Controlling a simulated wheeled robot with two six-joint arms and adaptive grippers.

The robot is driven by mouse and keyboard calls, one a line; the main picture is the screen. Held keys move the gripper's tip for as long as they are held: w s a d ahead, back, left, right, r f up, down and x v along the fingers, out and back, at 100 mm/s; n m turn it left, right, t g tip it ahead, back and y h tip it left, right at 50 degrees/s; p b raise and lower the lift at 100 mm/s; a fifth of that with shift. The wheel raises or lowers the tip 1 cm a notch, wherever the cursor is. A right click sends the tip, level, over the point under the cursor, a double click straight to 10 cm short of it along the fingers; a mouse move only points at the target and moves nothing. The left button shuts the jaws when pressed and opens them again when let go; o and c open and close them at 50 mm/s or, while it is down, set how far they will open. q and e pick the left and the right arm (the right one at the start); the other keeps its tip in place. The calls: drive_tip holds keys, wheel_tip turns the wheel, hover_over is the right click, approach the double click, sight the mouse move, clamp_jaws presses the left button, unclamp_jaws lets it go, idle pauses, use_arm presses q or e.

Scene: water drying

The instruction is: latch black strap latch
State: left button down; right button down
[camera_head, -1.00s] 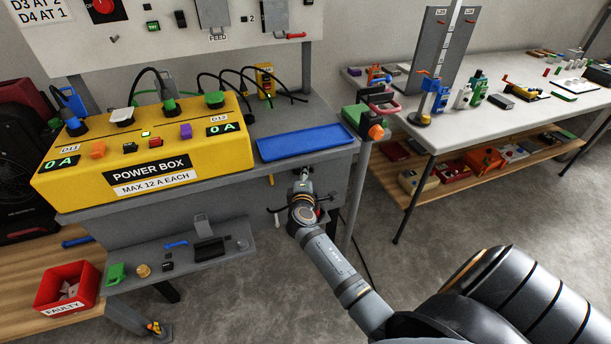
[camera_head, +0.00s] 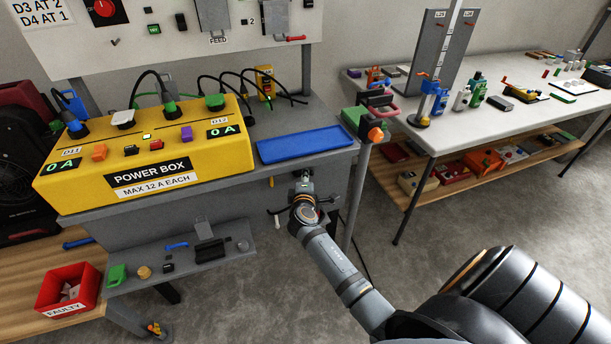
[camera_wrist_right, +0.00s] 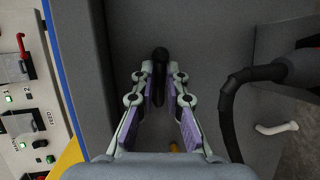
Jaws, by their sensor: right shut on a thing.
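My right gripper (camera_head: 304,184) is at the grey front face of the bench, below the blue tray. In the right wrist view, its two fingers (camera_wrist_right: 161,74) are closed in on a black, upright, rounded piece, which looks like the black strap latch (camera_wrist_right: 160,56). The fingertips are on either side of it, with its lower part between them. The latch is too small and covered by the gripper to make out in the head view. Whether it is fastened I cannot tell. My left gripper is not in view.
A blue tray (camera_head: 304,144) and a yellow power box (camera_head: 150,160) stand on the bench. A black hose (camera_wrist_right: 228,110) and a white hook (camera_wrist_right: 277,128) lie right of the gripper in the wrist view. A low grey shelf (camera_head: 215,250) is at the lower left.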

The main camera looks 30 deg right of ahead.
drive_tip(key=m+y+p, duration=0.2)
drive_tip(key=f+m+y+p, duration=0.1)
drive_tip(key=m+p, duration=0.2)
drive_tip(key=a+f+m+y+p, duration=0.1)
drive_tip(key=m+y+p, duration=0.1)
drive_tip(key=shift+w+a+m+y, duration=0.1)
drive_tip(key=shift+m+y, duration=0.2)
drive_tip(key=shift+m, duration=0.1)
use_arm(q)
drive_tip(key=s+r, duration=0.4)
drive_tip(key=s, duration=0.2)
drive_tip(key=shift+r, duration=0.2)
use_arm(e)
drive_tip(key=shift+w+a+f+m+t+y, duration=0.15)
drive_tip(key=shift+a+f+m+y, duration=0.15)
drive_tip(key=shift+m+y, duration=0.45)
drive_tip(key=shift+a+f+m+t+y, duration=0.2)
drive_tip(key=shift+a+m+y, duration=0.25)
drive_tip(key=shift+m, duration=0.5)
drive_tip(key=shift+y, duration=0.3)
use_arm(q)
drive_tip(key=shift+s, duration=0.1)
use_arm(e)
drive_tip(key=c, duration=1.7)
unclamp_jaws()
